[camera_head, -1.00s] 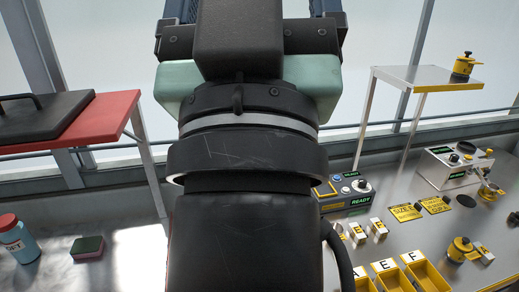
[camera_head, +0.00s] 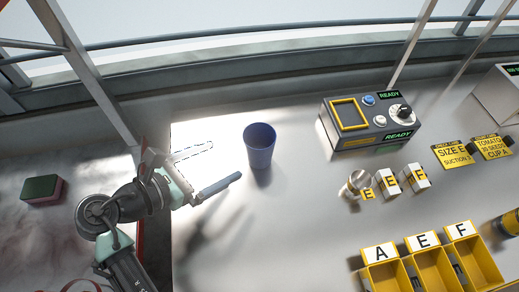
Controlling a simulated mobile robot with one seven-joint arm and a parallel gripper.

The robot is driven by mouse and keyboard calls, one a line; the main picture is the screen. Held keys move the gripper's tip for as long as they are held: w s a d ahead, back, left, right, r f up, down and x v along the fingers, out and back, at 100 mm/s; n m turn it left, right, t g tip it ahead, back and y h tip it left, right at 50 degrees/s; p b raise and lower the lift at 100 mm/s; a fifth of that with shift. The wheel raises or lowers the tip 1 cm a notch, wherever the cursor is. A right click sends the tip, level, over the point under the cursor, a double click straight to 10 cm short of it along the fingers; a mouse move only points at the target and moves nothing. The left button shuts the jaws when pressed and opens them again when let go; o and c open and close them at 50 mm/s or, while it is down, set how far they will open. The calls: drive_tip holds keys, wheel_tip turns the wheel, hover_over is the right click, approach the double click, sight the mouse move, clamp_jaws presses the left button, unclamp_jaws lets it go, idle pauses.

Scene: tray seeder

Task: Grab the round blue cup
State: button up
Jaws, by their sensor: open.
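The round blue cup (camera_head: 260,150) stands upright on the bright metal table, right of my gripper. It is a plain, tapered cup with its open mouth up. My gripper (camera_head: 225,161) reaches in from the lower left with its jaws open. Its lower finger is a blue-grey bar pointing at the cup's lower side. A pale outlined shape above it looks like the other finger, washed out against the bright table. The cup is just beyond the fingertips, and the jaws look empty.
A control box (camera_head: 370,120) with a yellow-framed panel and knob stands right of the cup. Several labelled blocks (camera_head: 388,181), yellow bins (camera_head: 433,268) and a small metal piece (camera_head: 355,183) lie further right. A green-and-red sponge (camera_head: 42,190) is far left. The table below the cup is clear.

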drive_tip(key=shift+s+d+f+n, duration=0.15)
drive_tip(key=shift+s+f+n, duration=0.15)
drive_tip(key=shift+f, duration=0.1)
approach(268, 145)
drive_tip(key=shift+w+d+f+h+b, duration=0.3)
drive_tip(key=shift+w+d+b, duration=0.15)
drive_tip(key=shift+w, duration=0.25)
drive_tip(key=shift+b+x, duration=0.35)
drive_tip(key=shift+x, duration=2.35)
drive_tip(key=shift+s+f, duration=0.1)
drive_tip(key=shift+s, duration=0.05)
drive_tip(key=c, duration=1.4)
